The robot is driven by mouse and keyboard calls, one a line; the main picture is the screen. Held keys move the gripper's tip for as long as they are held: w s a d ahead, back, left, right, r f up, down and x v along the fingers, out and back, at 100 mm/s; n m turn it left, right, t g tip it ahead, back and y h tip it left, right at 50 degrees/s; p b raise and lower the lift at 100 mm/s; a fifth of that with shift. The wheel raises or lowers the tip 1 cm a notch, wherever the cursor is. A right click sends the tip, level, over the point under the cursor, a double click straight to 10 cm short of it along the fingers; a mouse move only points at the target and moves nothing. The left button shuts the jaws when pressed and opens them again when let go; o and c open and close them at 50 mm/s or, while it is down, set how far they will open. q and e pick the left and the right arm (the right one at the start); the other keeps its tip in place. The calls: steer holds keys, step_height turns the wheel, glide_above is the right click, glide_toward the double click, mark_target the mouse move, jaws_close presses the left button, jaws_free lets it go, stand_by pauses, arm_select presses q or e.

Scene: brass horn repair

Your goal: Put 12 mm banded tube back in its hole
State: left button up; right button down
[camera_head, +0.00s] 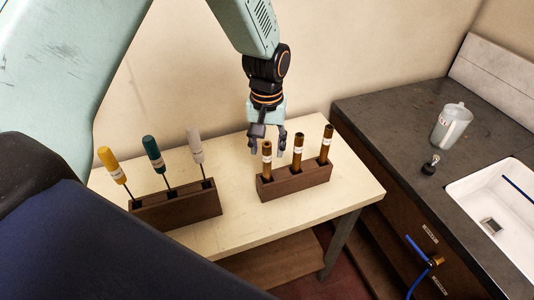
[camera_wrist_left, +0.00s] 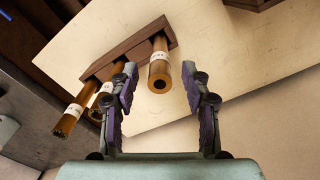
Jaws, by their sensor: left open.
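Three brown-gold tubes with white bands stand in a dark wooden block (camera_head: 300,182) on the cream table: a left tube (camera_head: 267,164), a middle tube (camera_head: 298,150) and a right tube (camera_head: 326,146). The band markings are too small to read, so I cannot tell which is the 12 mm one. My left gripper (camera_head: 268,143) is open just behind and above the left tube. In the left wrist view, one tube (camera_wrist_left: 160,67) shows between the open fingers (camera_wrist_left: 165,98), with gaps on both sides. My right gripper is not in view.
A second wooden block (camera_head: 178,210) holds yellow, green and grey-handled tools at left. The wall is close behind the table (camera_head: 240,232). On the dark counter (camera_head: 385,110) at right are a clear jug (camera_head: 451,127), a small dark object (camera_head: 430,165) and a white sink (camera_head: 500,205).

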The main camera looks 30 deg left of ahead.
arm_select(q)
step_height(320, 180, up, 8)
steer(key=shift+r, duration=0.15)
steer(key=shift+s, duration=0.1)
stand_by(0.4)
steer(key=shift+m, duration=0.8)
steer(key=s+f, duration=0.4)
steer(key=f, duration=0.2)
steer(key=s+d+f, duration=0.1)
steer(key=s+f, duration=0.4)
steer(key=f, duration=0.1)
steer(key=s+f, duration=0.4)
steer(key=f, duration=0.3)
steer(key=shift+s+d+f, duration=0.1)
steer(key=shift+s+d, duration=0.05)
steer(key=shift+d, duration=0.05)
steer(key=s+f+m, duration=0.1)
steer(key=s+f, duration=0.2)
steer(key=s, duration=0.6)
steer(key=s+f, duration=0.3)
steer(key=s, duration=0.6)
step_height(320, 180, down, 20)
steer(key=b, duration=2)
steer(key=shift+m, duration=0.3)
steer(key=shift+s+d, duration=0.1)
